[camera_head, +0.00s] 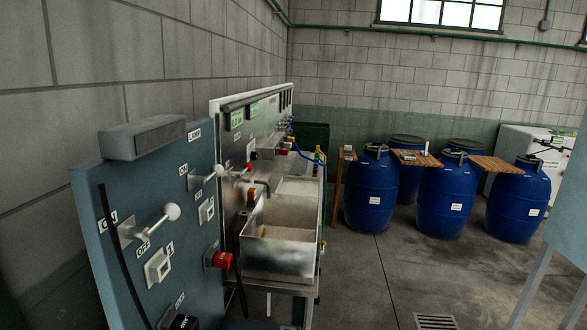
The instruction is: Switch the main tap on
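No tap is clearly marked as the main one at this distance. A blue-grey control panel (90,200) stands at the left front. It carries a lever with a white ball knob (172,211), pointing up to the right, between an ON label and an OFF label. A second ball-knob lever (219,171) sits higher and farther back. Beyond it, a metal panel over a sink (270,255) bears red knobs (252,155) and small fittings with a blue hose (304,152). Their settings are too small to tell. My gripper does not show.
A red button (221,260) and white switches (157,267) project from the control panel. Several blue barrels (370,195) with wooden boards stand at the back. The concrete floor (385,280) between is clear, with a drain grate (435,321).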

